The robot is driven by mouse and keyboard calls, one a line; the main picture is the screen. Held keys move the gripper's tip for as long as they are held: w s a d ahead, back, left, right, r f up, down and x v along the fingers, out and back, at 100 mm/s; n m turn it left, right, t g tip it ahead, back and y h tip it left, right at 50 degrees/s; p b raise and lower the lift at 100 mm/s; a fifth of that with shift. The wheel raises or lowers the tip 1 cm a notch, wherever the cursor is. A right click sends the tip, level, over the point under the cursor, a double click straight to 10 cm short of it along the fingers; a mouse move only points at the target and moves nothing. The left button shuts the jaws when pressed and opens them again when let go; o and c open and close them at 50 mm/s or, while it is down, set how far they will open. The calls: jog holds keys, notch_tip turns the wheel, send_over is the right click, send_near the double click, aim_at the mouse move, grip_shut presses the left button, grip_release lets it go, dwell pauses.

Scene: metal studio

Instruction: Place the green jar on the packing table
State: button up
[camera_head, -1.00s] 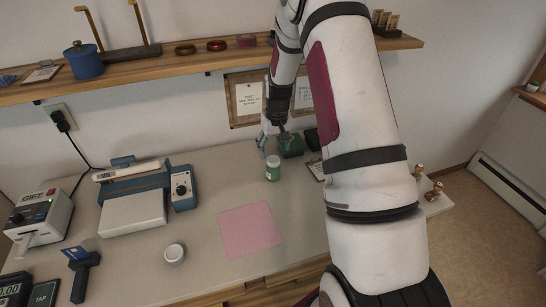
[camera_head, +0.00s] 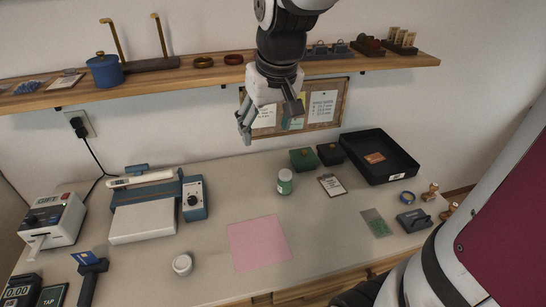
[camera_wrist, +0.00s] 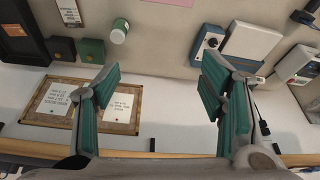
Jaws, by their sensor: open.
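The green jar (camera_head: 285,186) has a white lid and stands upright on the light-topped packing table (camera_head: 330,235), behind and right of the pink sheet. It also shows in the wrist view (camera_wrist: 118,35), lid towards the camera, beyond my left finger. My gripper (camera_head: 266,118) is open and empty, raised near the wall board below the shelf, apart from the jar. In the wrist view its teal-padded fingers (camera_wrist: 160,82) are spread wide with nothing between them.
Right of the jar lie a clipboard (camera_head: 331,184), green box (camera_head: 304,160) and black tray (camera_head: 388,172). The pink sheet (camera_head: 258,243) is bare. A wooden shelf (camera_head: 225,74) overhangs the back.

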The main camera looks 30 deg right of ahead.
jog(key=s+a+r, duration=0.1)
jog(key=s+a, duration=0.2)
jog(key=s, duration=0.5)
jog(key=s+a+r+n+t, duration=0.1)
jog(key=s+a+r, duration=0.1)
jog(key=s, duration=0.5)
jog(key=shift+s+a+y, duration=0.3)
jog(key=shift+s+a, duration=0.1)
jog(key=shift+a, duration=0.05)
